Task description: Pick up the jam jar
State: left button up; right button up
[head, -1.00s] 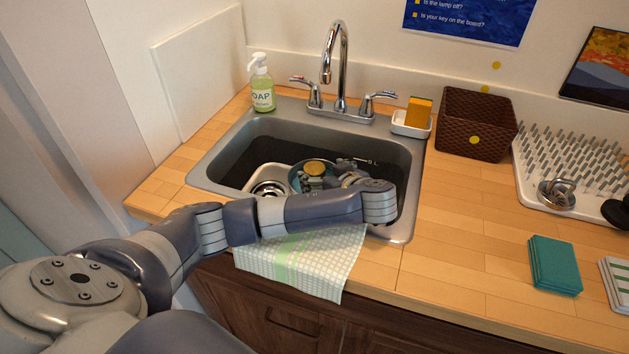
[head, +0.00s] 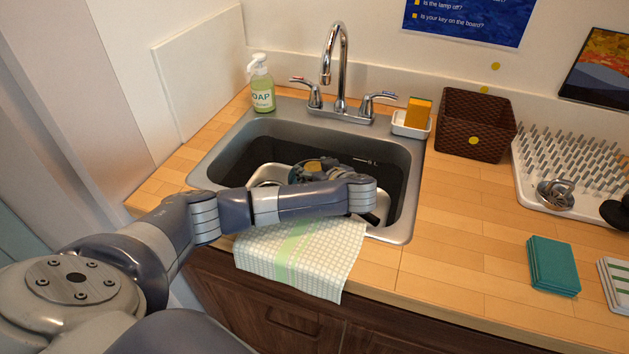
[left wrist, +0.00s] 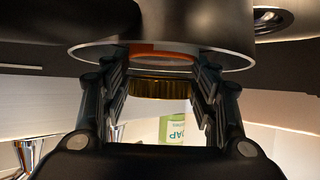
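The jam jar (head: 314,164), with a gold lid, is in the sink (head: 398,165) and mostly hidden by my left gripper and forearm. In the left wrist view its gold lid (left wrist: 160,88) shows between the two fingers, with a strip of orange-red behind it. My left gripper (head: 325,170) is low in the sink at the jar. In the left wrist view its fingers (left wrist: 161,75) are apart, one on each side of the jar. Whether they touch it is not clear. My right gripper is not in view.
A faucet (head: 341,75) stands behind the sink, with a soap bottle (head: 262,84) at left and a sponge (head: 418,112) in a dish at right. A cloth (head: 300,256) hangs over the front edge. A basket (head: 476,125) and drying rack (head: 560,165) stand further right.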

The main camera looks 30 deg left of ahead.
pick_arm(q)
jog(key=shift+r, duration=0.1)
notch_tip(320, 180, up, 10)
jog(key=shift+f+b, duration=0.1)
jog(key=shift+b, duration=0.3)
jog(key=o, duration=0.8)
jog(key=c, duration=1)
